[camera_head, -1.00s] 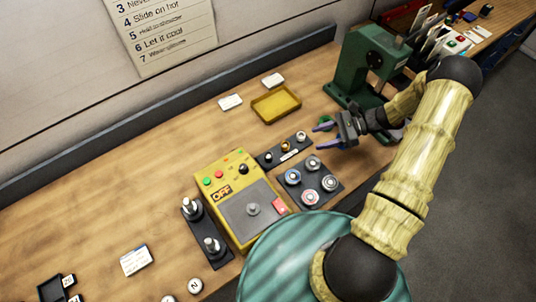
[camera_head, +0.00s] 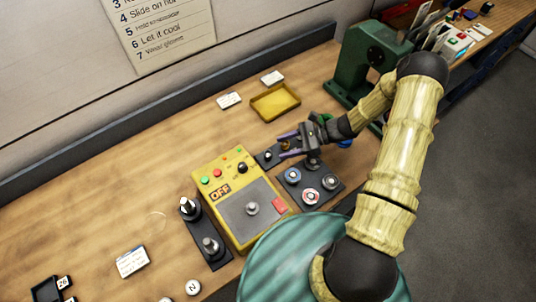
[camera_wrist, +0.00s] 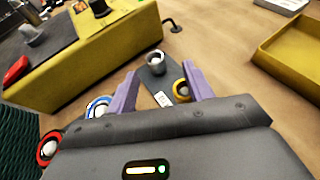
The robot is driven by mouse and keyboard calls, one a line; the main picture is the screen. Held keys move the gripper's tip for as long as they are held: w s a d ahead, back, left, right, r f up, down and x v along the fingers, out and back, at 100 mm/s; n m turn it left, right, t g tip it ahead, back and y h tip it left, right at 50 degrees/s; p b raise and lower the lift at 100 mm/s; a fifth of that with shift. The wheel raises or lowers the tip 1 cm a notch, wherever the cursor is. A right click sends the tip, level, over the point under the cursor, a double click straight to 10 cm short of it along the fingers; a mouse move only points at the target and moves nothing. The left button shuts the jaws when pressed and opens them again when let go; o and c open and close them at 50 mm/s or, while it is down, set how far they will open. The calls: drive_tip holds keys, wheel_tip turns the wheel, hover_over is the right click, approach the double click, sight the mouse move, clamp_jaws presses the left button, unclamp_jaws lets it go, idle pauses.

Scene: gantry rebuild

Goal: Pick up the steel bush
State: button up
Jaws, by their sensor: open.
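The steel bush (camera_wrist: 155,61) is a short grey ring standing upright at the far end of a dark strip (camera_wrist: 155,80) in the wrist view. In the head view it shows small at the strip's left end (camera_head: 268,154). My gripper (camera_head: 281,146) has purple fingers, apart and empty, above the strip. In the wrist view the fingertips (camera_wrist: 160,70) point toward the steel bush, which appears just past and between them. A brass bush (camera_wrist: 181,90) stands nearer, beside the right finger. My gripper hides the rest of the strip in the head view.
A yellow control box (camera_head: 229,165) marked OFF stands left of the strip. A yellow tray (camera_head: 276,101) lies behind. A dark plate with several round bearings (camera_head: 311,195) is in front. A green press (camera_head: 372,60) stands back right. Bare wood lies left of the tray.

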sight(265, 154)
drive_tip(key=x, duration=0.2)
drive_tip(key=b+x, duration=0.1)
drive_tip(key=x, duration=0.1)
drive_tip(key=shift+s+a, duration=0.15)
drive_tip(key=shift+s, duration=0.3)
drive_tip(key=shift+a+f, duration=0.15)
drive_tip(key=shift+a, duration=0.25)
drive_tip(key=shift+c, duration=0.3)
drive_tip(key=c, duration=1)
